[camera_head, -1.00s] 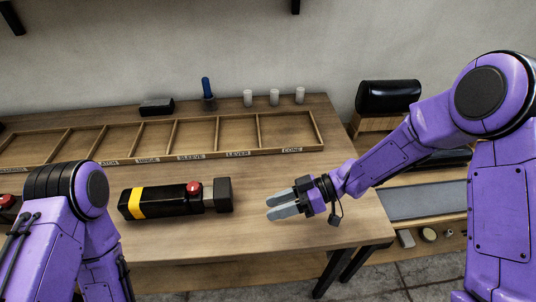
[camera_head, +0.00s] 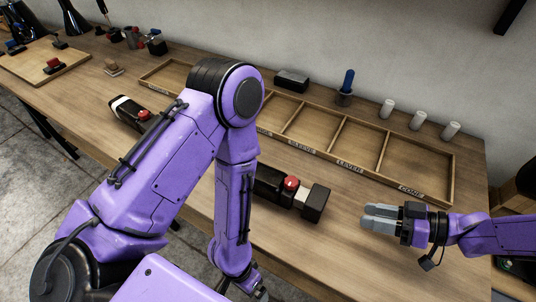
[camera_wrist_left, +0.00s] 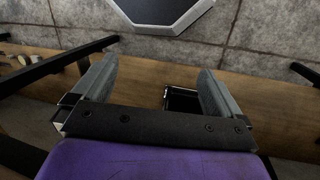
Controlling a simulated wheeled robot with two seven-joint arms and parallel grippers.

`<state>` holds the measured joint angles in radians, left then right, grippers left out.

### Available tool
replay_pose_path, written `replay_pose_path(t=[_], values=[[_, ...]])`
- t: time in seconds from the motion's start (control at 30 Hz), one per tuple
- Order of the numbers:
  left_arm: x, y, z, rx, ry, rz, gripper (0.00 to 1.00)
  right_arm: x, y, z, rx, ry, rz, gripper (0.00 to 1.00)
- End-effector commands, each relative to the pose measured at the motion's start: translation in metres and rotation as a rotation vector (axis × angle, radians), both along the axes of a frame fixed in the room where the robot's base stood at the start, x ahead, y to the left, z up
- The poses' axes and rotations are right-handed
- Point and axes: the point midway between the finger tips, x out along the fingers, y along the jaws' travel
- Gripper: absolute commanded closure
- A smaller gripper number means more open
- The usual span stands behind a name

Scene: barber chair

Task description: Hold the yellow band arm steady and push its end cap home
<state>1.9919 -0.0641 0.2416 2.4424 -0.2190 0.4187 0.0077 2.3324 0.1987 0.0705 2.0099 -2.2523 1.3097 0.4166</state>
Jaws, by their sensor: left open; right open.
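The yellow band arm (camera_head: 268,185) is a black block lying on the table, with a red button on top. My left arm covers its left part, so the yellow band is hidden. Its black end cap (camera_head: 316,204) is at the right end, with a pale neck showing between cap and body. My right gripper (camera_head: 367,217) is open and empty, to the right of the cap and apart from it, pointing at it. My left gripper is mostly hidden at the bottom of the head view; in the left wrist view (camera_wrist_left: 157,70) it is open and empty.
A wooden divided tray (camera_head: 415,193) with labelled compartments lies behind. White cylinders (camera_head: 418,120) and a blue-handled tool (camera_head: 347,82) stand beyond it. A similar black arm with a white band (camera_head: 128,110) lies further left. The wrist view shows the table edge and tiled floor.

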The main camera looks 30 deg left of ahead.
Motion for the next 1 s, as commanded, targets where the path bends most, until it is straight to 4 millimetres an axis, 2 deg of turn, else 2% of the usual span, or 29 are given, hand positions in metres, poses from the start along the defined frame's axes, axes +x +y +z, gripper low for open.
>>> replay_pose_path(t=[0.07, 0.17, 0.27, 0.43, 0.6, 0.8, 0.87, 1.0], values=[[0.0, -0.007, 0.022, -0.005, 0.045, -0.209, 0.0, 0.0, 0.0, 0.0, 0.0, 0.0, 0.0, 0.57], [-0.006, -0.003, 0.049, 0.024, 0.122, -0.482, 0.0, 0.0, -0.001, 0.0, 0.001, 0.001, -0.002, 0.57], [-0.009, 0.013, 0.079, 0.092, 0.206, -0.75, 0.0, 0.0, -0.001, 0.0, 0.001, 0.001, -0.002, 0.57], [0.001, 0.059, 0.134, 0.267, 0.385, -1.131, 0.0, 0.0, -0.001, 0.0, 0.001, 0.001, -0.002, 0.57], [0.02, 0.099, 0.186, 0.369, 0.583, -1.335, 0.0, 0.0, -0.001, 0.0, 0.001, 0.001, -0.002, 0.57], [0.034, 0.127, 0.243, 0.421, 0.798, -1.478, 0.0, 0.0, -0.001, 0.0, 0.001, 0.001, -0.002, 0.57], [0.044, 0.13, 0.261, 0.408, 0.828, -1.515, 0.0, 0.0, -0.001, 0.0, 0.001, 0.001, -0.002, 0.57], [0.09, 0.102, 0.254, 0.251, 0.523, -1.542, 0.0, 0.0, -0.001, 0.0, 0.001, 0.001, -0.002, 0.57]])
